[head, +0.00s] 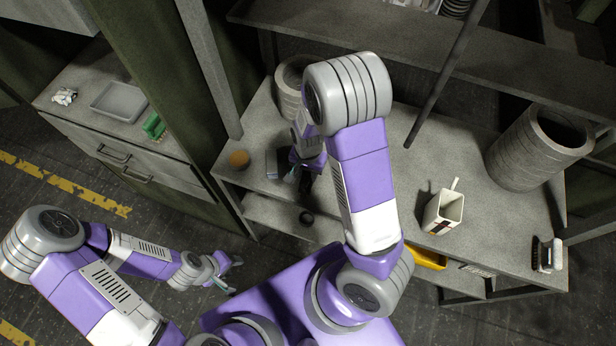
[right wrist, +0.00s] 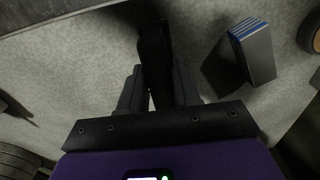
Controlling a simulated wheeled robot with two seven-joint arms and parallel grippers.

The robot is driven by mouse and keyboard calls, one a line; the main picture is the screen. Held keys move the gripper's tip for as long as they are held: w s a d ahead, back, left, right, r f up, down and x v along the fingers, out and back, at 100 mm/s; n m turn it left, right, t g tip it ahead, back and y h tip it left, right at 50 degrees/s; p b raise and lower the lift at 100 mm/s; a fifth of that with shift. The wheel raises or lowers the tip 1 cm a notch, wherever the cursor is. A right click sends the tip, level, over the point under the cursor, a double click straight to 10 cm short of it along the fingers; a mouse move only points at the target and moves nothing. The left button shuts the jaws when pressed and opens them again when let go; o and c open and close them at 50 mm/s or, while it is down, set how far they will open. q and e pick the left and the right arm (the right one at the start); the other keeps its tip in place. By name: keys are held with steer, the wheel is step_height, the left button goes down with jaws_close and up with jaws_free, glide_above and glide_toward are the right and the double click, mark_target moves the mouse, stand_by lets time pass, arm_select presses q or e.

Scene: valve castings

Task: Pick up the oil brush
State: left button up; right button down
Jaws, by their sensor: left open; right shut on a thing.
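My right gripper (right wrist: 160,85) is shut on a long dark thing (right wrist: 153,45), low over the left part of the grey worktop. The thing is too dark to tell whether it is the oil brush. In the head view my right gripper (head: 303,178) is partly hidden by my arm. A brush-like thing (head: 547,255) with dark bristles and a pale body is at the worktop's right end. A green brush-like thing (head: 153,125) lies on the left cabinet. My left gripper (head: 226,272) is open and empty, low at the left, away from the worktop.
A dark block with blue stripes (right wrist: 253,50) stands just right of the held thing. A round brown thing (head: 239,158) is near the worktop's left edge. A white holder (head: 443,212) with a stick and a large grey cylinder (head: 528,150) stand on the right, with bare worktop between them.

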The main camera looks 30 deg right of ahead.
step_height(320, 180, up, 10)
steer(key=shift+r+p, duration=0.1)
steer(key=shift+p, duration=1.05)
